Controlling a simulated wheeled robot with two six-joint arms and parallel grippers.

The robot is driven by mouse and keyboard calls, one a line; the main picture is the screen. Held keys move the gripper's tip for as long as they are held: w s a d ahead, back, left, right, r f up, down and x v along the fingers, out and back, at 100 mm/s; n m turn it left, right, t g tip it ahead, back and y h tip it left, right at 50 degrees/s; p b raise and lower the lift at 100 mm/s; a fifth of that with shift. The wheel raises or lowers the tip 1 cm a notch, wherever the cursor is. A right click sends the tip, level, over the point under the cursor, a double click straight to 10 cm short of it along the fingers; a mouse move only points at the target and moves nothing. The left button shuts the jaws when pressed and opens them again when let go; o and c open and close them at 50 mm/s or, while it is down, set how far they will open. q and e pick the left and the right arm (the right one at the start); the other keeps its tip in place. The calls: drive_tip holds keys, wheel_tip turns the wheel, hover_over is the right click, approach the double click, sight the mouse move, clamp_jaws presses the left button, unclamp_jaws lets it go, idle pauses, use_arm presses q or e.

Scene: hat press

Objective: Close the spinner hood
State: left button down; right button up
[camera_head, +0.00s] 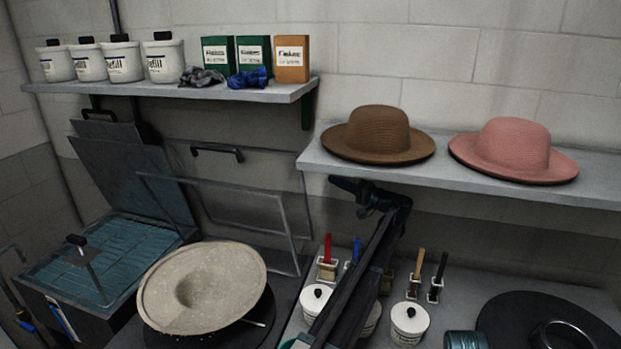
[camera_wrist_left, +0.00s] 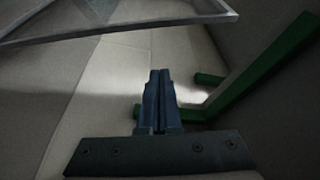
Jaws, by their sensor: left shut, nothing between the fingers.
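The spinner hood (camera_head: 215,184) is a clear box with thin grey edges, raised and tilted open behind the spinner. Its black handle (camera_head: 217,151) is at the upper edge. Below it, a pale hat-shaped form (camera_head: 205,287) sits on a dark round base. My left gripper (camera_head: 337,183) is to the right of the hood, under the hat shelf, shut and empty and apart from the hood. In the left wrist view its fingers (camera_wrist_left: 159,74) are together, and a clear panel edge (camera_wrist_left: 120,24), apparently the hood's, crosses the top left. My right gripper is not in view.
A shelf (camera_head: 270,94) with tubs and boxes hangs above the hood, with green brackets (camera_wrist_left: 262,75). The hat shelf (camera_head: 440,172) is above my left gripper. A teal-topped press (camera_head: 105,260) with a raised lid stands left. Brushes and white pots (camera_head: 410,320) stand below my arm.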

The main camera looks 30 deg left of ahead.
use_arm(q)
drive_tip(key=a+r+p, duration=0.1)
drive_tip(key=a, duration=0.9)
drive_tip(key=shift+s+d+f+b, duration=0.2)
drive_tip(key=shift+s, duration=0.3)
drive_tip(key=shift+s+d+f+b, duration=0.15)
drive_tip(key=shift+s+f+b, duration=0.1)
drive_tip(key=shift+s, duration=0.25)
drive_tip(key=shift+s+d+f+b, duration=0.15)
drive_tip(key=shift+s+d+b, duration=0.05)
drive_tip(key=shift+s, duration=0.3)
